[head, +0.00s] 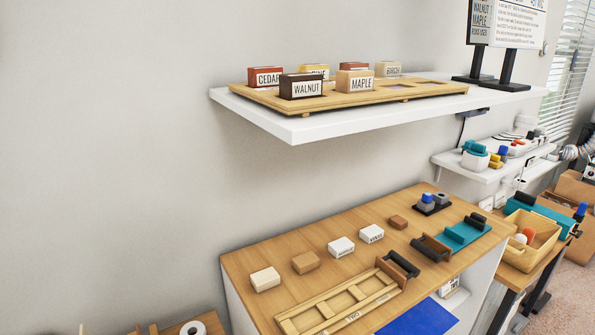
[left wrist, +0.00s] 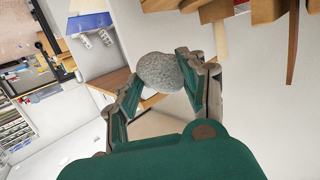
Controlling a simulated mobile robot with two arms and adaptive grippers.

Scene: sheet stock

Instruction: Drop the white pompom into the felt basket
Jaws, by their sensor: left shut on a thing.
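My left gripper (left wrist: 158,84) shows in the left wrist view, its two green-padded fingers closed on a round, fuzzy, speckled grey-white ball (left wrist: 157,70), which looks like the pompom. The ball sits between the fingertips, clear of any surface that I can make out. Neither gripper shows in the head view. I cannot pick out a felt basket for sure. A tan open bin (head: 515,262) at the right of the head view holds an orange ball and a whitish ball; I cannot tell its material.
A wooden-topped bench (head: 248,258) carries several small blocks, a wooden divided tray (head: 325,314) and a teal tool (head: 463,233). Above it, a white shelf (head: 300,130) holds a wooden rack with labelled blocks. The wall at left is bare.

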